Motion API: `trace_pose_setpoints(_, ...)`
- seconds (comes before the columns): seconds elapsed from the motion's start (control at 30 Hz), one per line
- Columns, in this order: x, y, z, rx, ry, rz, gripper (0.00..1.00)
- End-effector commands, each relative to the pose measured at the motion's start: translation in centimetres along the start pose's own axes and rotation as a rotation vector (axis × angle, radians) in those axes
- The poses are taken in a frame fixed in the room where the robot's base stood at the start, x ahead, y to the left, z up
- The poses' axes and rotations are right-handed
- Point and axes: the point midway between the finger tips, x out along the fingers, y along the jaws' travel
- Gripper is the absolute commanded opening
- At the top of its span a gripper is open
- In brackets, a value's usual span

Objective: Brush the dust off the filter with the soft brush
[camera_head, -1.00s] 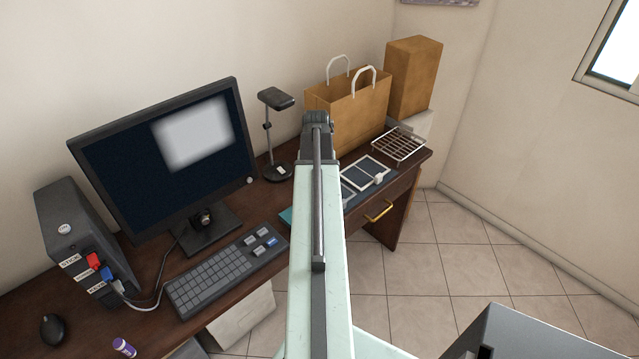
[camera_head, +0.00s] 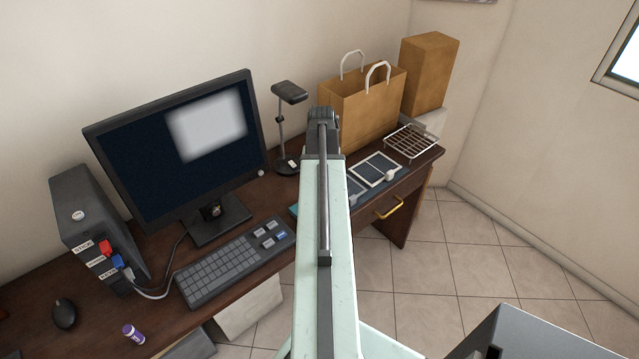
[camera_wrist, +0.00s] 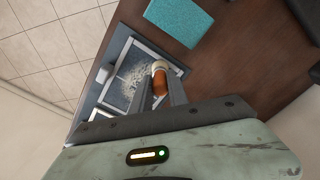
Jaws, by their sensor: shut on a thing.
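My gripper (camera_wrist: 161,92) is shut on the soft brush (camera_wrist: 160,82), which has an orange handle and a pale tip. In the wrist view the brush is over the edge of a filter (camera_wrist: 123,88) with a pale frame and dark mesh. Pale dust (camera_wrist: 136,78) is scattered on that mesh. I cannot tell whether the brush touches it. In the head view my arm hides the gripper and brush. A white-framed dark panel (camera_head: 375,169) lies on the desk right of my arm, and a greyer one (camera_head: 355,189) beside it is partly hidden.
A wire rack (camera_head: 411,141) stands at the desk's right end, with a paper bag (camera_head: 362,108) behind. A teal item (camera_wrist: 180,17) lies near the filter. A lamp (camera_head: 288,95), monitor (camera_head: 185,145) and keyboard (camera_head: 232,264) are to the left.

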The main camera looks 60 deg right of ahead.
Motion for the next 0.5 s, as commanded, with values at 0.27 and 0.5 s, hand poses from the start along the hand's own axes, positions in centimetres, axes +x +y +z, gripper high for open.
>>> trace_pose_setpoints(0.27, -0.1, 1.4, -1.3, 0.001, 0.002, 0.002, 0.00)
trace_pose_setpoints(0.5, 0.0, 2.2, -2.1, 0.002, 0.001, 0.003, 0.00)
